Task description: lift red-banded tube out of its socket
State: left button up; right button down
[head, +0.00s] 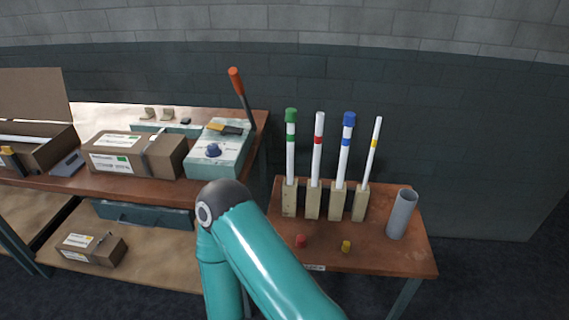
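The red-banded tube (318,155) is a white tube with a red band partway up and no coloured cap on top. It stands upright in a pale block-like socket (313,203) on the small brown table (375,240), second from the left in a row. Its lower end is hidden in the block. Neither of my grippers is in view. Only a teal arm of mine with a dark grey joint shows at the bottom middle, in front of the table's left side.
Beside it stand a green-capped tube (290,150), a blue-capped tube (345,150) and a yellow-banded tube (372,155). A red cap (300,241), a yellow cap (346,246) and a grey cylinder (402,214) are on the table. A bench with boxes (135,153) stands left.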

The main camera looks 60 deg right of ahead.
aim_at(319, 119)
jog(key=u, duration=0.35)
jog(key=k, duration=1.7)
jog(key=z, duration=0.55)
jog(key=i, duration=0.2)
jog(key=z, duration=2.35)
jog(key=i, duration=0.9)
jog(key=u, duration=0.35)
